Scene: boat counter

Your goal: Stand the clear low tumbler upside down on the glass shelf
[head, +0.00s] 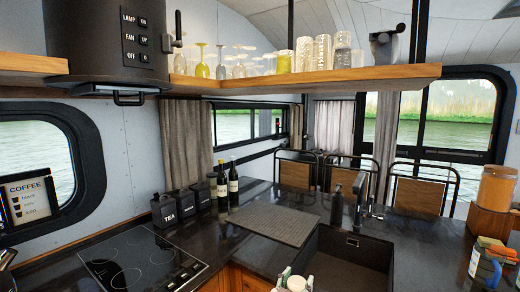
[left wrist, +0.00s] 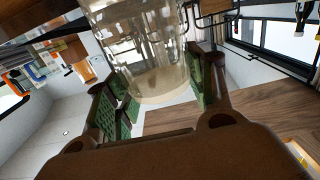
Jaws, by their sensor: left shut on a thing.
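The clear tumbler (left wrist: 140,45) is between the green-padded fingers of my left gripper (left wrist: 160,88) in the left wrist view. It has ridged sides and its top is cut off by the frame edge. I cannot tell which end is its rim. In the head view, what seems to be my left gripper (head: 292,282) shows only as tips at the bottom edge, below the shelf and left of the sink. The glass shelf (head: 395,77) is the wooden shelf across the top, with rows of glasses on it. My right gripper is not in view.
Tall tumblers (head: 322,52) and stemmed glasses (head: 200,60) fill the shelf's middle and left. The hood (head: 90,45) stands at left. Bottles (head: 228,182) and a sink (head: 345,260) are below.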

